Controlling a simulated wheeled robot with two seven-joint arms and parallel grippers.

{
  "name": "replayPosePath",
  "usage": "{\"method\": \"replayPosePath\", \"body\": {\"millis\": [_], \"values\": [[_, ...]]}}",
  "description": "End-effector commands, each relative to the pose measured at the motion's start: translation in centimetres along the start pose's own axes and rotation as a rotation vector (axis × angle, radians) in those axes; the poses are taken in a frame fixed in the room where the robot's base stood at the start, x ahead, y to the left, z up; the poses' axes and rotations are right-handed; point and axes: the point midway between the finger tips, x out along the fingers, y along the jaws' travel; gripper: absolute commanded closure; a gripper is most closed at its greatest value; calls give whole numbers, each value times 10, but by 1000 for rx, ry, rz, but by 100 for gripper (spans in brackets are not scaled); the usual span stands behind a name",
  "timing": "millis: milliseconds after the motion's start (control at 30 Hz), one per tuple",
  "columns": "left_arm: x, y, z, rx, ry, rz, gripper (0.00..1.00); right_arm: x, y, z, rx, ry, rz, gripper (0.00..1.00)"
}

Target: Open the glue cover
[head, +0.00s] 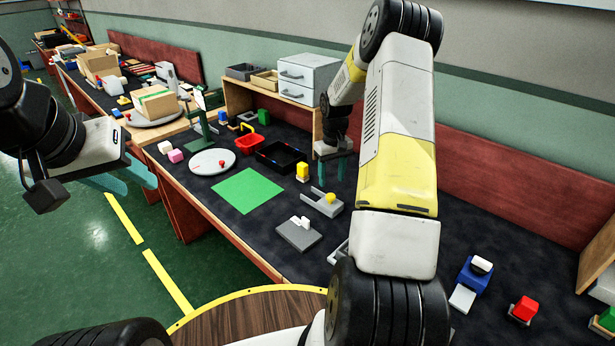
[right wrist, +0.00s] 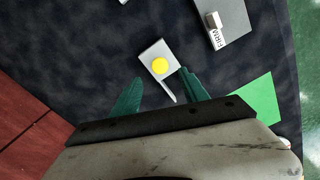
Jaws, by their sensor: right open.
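No part is clearly marked as the glue cover. A grey fixture (head: 322,204) with a round yellow knob (head: 331,198) lies on the dark bench mat. In the right wrist view this fixture (right wrist: 149,55) and its yellow knob (right wrist: 160,66) lie just beyond the fingertips, with a thin grey arm beside the right finger. A small upright yellow block (head: 302,171) stands behind the fixture. My right gripper (head: 332,176) is open and empty above the bench, behind the fixture; it also shows in the right wrist view (right wrist: 160,76). My left gripper (head: 142,190) is open and empty, off the bench's left edge.
A grey plate with a white label block (head: 296,234) and a green sheet (head: 247,191) lie nearer the front edge. A black tray (head: 280,157), a red basket (head: 249,143) and a white disc (head: 212,162) stand to the left. White drawers (head: 306,77) are behind.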

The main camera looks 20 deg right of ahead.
Motion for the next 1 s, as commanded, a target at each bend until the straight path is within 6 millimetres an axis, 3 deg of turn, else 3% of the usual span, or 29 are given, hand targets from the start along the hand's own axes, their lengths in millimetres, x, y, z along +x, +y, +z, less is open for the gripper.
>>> {"method": "replayPosePath", "body": {"millis": [400,767,1000], "values": [[0,0,0,0,0,0,64,61,-1,1,0,-2,-1,48],[0,0,0,0,0,0,64,68,0,0,0,1,0,48],[0,0,0,0,0,0,64,68,-1,0,0,1,0,91]]}}
